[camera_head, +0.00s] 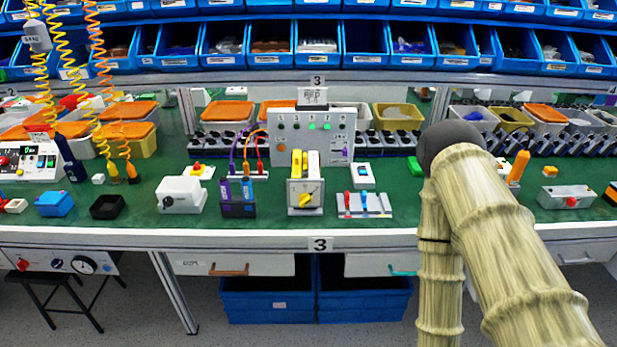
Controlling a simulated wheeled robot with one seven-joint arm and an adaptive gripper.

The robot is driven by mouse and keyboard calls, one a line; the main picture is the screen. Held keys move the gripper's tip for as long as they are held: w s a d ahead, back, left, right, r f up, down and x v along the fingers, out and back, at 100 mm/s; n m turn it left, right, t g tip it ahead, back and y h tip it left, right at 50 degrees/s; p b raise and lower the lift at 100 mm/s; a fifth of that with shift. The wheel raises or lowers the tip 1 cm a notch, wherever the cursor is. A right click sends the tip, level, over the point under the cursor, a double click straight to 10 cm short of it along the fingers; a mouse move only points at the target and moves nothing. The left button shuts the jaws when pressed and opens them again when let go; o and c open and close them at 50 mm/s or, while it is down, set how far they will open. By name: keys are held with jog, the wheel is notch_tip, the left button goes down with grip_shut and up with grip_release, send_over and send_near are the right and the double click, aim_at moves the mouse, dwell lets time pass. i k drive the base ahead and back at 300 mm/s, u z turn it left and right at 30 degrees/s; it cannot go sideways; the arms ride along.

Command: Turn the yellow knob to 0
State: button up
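The yellow knob (308,199) is on the front face of a small upright white box (293,207) at the middle of the bench, near its front edge. The knob looks slanted, but its marks are too small to read, so I cannot tell its setting. Yellow blocks stand above and behind this box. My arm (470,190) rises at the right, bends at a dark grey joint and goes down past the bottom edge of the picture. My gripper is out of view, and nothing of mine touches the knob.
Left of the knob stand a holder with blue and purple tools (238,209) and a white box with a grey knob (181,195). Right of it is a plate with red and blue levers (363,210). A grey panel (309,137) stands behind. The bench's front edge (270,240) runs below.

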aim_at(305, 199)
jog(key=u, duration=0.05)
jog(key=k, duration=0.5)
jog(key=u, duration=1.75)
jog(key=i, duration=1.05)
jog(key=z, duration=1.8)
